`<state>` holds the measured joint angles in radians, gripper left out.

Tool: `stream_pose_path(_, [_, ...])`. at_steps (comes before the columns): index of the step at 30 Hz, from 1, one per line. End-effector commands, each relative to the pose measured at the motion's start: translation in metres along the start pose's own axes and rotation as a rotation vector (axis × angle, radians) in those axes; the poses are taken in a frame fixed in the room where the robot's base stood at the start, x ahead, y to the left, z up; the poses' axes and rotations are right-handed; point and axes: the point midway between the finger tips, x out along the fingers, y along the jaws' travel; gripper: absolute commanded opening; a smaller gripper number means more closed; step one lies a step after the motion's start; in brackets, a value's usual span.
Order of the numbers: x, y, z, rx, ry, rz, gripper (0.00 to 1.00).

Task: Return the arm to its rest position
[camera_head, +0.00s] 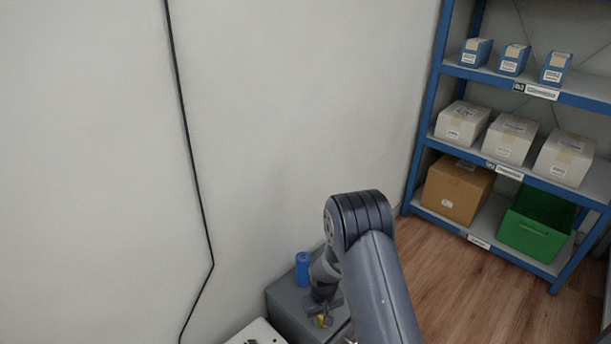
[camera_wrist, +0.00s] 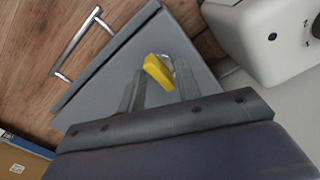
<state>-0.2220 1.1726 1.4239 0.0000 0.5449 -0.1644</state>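My arm (camera_head: 375,270) reaches forward and bends down over a grey cabinet (camera_head: 285,296). My gripper (camera_wrist: 158,80) points down at the cabinet top, its two fingers apart. A small yellow thing (camera_wrist: 156,70), with what looks like a metal ring, shows between and just past the fingertips, with a gap to each finger. It also shows below the gripper in the head view (camera_head: 323,320). It seems to lie on the cabinet top; whether a finger touches it I cannot tell.
A blue can (camera_head: 302,268) stands on the cabinet beside my arm. A white device (camera_wrist: 262,40) is close by. A blue shelf rack (camera_head: 430,140) with boxes and a green bin (camera_head: 535,225) stands right. A wall with a black cable (camera_head: 190,150) is left; the wooden floor (camera_head: 480,300) is clear.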

Motion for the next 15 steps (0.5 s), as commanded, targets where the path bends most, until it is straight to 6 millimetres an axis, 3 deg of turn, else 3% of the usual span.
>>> stream_pose_path(15, [-0.0002, 0.0000, 0.0001, 0.394, 0.000, 0.000, 0.33])
